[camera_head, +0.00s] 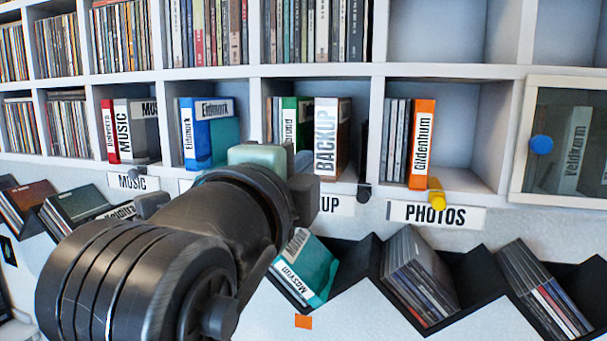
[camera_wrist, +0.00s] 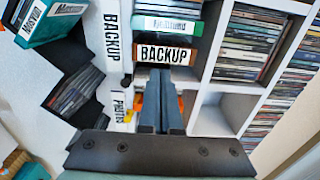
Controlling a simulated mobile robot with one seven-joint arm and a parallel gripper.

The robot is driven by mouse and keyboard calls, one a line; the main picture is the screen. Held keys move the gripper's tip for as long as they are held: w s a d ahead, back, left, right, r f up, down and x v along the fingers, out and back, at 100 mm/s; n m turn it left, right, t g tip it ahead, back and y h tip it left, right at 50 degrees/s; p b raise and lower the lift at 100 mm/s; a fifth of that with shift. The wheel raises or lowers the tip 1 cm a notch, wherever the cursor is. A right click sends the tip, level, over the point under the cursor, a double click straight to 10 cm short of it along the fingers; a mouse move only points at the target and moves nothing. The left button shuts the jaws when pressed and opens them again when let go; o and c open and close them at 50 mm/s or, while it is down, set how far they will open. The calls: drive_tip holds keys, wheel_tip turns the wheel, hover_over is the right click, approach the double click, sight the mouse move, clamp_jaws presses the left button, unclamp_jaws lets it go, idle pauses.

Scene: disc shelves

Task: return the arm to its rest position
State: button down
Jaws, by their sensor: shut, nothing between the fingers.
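My arm (camera_head: 160,255) reaches up from the lower left in the head view, in front of the lower shelf edge. My gripper (camera_wrist: 160,75) shows in the wrist view with its two grey fingers together and empty. The fingers point at the BACKUP box (camera_wrist: 166,53), and I cannot tell whether they touch it. In the head view this white and brown BACKUP box (camera_head: 326,140) stands upright in its compartment, right of my arm. My fingers are mostly hidden behind the arm there.
An orange Gildenthum box (camera_head: 422,143) stands in the PHOTOS compartment, above a yellow knob (camera_head: 436,191). A blue Eidmark box (camera_head: 210,133) stands left. A glass door with a blue knob (camera_head: 541,145) is at right. A teal box (camera_head: 306,268) leans in the zigzag rack below.

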drive_tip(key=s+r+n+t+y+b, duration=0.1)
drive_tip(key=s+n+t, duration=0.4)
drive_tip(key=n, duration=0.5)
drive_tip(key=s+r+n+t+y+b, duration=0.2)
drive_tip(key=s+n, duration=0.5)
drive_tip(key=n, duration=0.4)
drive_tip(key=t+y+b, duration=0.1)
drive_tip(key=t+y, duration=0.1)
drive_tip(key=t, duration=0.1)
drive_tip(key=shift+s+r+n+y+b, duration=0.2)
drive_tip(key=shift+n+y+b, duration=0.1)
drive_tip(key=shift+b, duration=0.1)
